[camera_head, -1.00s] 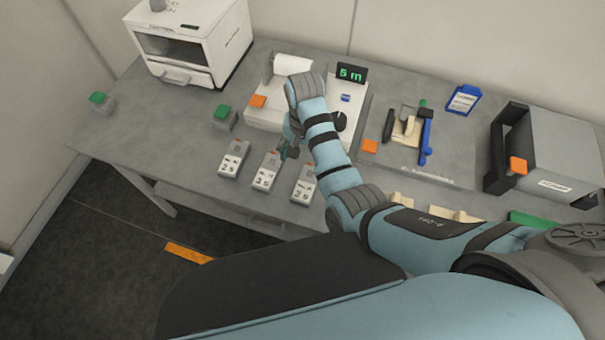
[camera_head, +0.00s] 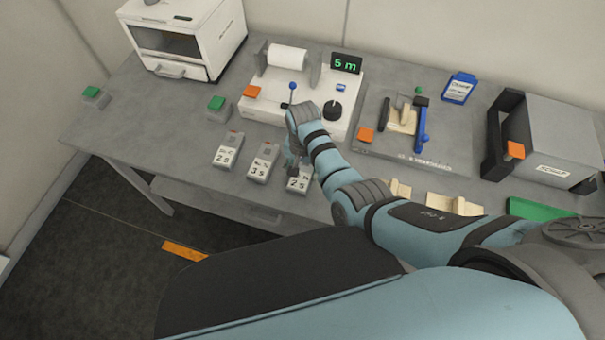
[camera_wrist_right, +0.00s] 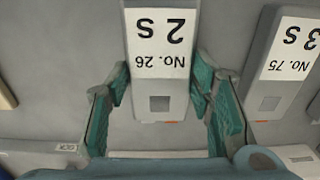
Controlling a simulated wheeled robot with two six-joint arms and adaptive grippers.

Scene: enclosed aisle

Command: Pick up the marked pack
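Three small grey packs with white labels stand in a row on the grey bench. The left pack (camera_head: 227,152) reads 2 S, the middle pack (camera_head: 261,164) 3 S, the right pack (camera_head: 299,183) 2 S. My right gripper (camera_head: 295,161) is over the right pack and partly hides it. In the wrist view this pack (camera_wrist_right: 160,45), labelled No. 26, lies between the green fingers of my open right gripper (camera_wrist_right: 160,95); I see no finger touching it. The No. 75 3 S pack (camera_wrist_right: 288,55) is beside it. I cannot tell which pack is marked. My left gripper is not in view.
Behind the packs is a white device (camera_head: 268,107) with a roll, lever and "5 m" display. A tool fixture (camera_head: 440,145), a grey box (camera_head: 555,135) and a white oven-like unit (camera_head: 215,45) share the bench (camera_head: 150,125).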

